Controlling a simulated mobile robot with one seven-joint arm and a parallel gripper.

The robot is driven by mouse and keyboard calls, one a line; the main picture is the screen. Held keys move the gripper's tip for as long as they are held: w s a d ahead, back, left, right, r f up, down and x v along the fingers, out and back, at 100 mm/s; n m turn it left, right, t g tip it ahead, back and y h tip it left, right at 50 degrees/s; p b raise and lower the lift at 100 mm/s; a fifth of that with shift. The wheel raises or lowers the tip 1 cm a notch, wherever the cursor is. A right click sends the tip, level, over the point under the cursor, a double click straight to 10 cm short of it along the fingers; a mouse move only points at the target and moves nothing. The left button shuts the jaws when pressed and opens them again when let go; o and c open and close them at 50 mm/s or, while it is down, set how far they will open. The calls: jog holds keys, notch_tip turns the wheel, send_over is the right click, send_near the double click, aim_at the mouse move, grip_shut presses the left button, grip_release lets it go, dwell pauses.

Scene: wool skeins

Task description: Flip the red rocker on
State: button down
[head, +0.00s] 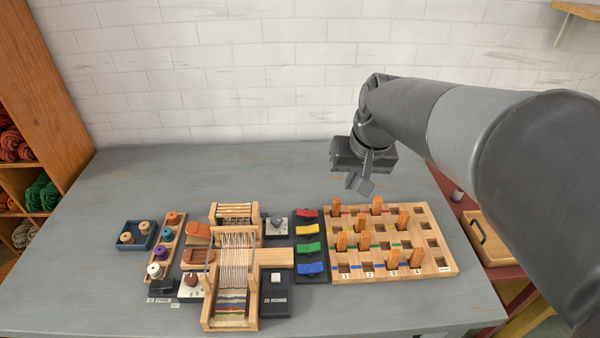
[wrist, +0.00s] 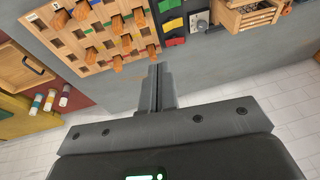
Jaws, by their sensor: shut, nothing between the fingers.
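The red rocker (head: 307,213) is the farthest of a column of coloured rockers on a dark panel, between the loom and the peg board. In the wrist view the red rocker (wrist: 174,42) is small, near the top, right of the peg board. Its tilt is too small to tell. My gripper (head: 358,184) is shut and empty, above the table behind the peg board, to the right of and apart from the red rocker. In the wrist view my gripper's fingers (wrist: 157,75) are together and point toward the board's edge.
Yellow (head: 308,230), green (head: 309,248) and blue (head: 311,268) rockers lie in front of the red one. The peg board (head: 440,262) with upright wooden pegs stands close on the right. The loom (head: 252,290) is on the left. The table behind is clear.

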aim_at(300, 211)
jog(key=w+a+f+g+y, duration=0.1)
jog(key=w+a+f, duration=0.1)
jog(key=w+f, duration=0.5)
jog(key=w+a+f+g+y, duration=0.1)
jog(key=w+a+f+g, duration=0.1)
jog(key=w+f, duration=0.5)
jog(key=w, duration=0.5)
jog(key=shift+w, duration=0.2)
jog(key=shift+f, duration=0.15)
jog(key=x, duration=1.3)
jog(key=shift+s+a+f, duration=0.15)
jog(key=shift+a+f, duration=0.1)
jog(key=shift+f, duration=0.1)
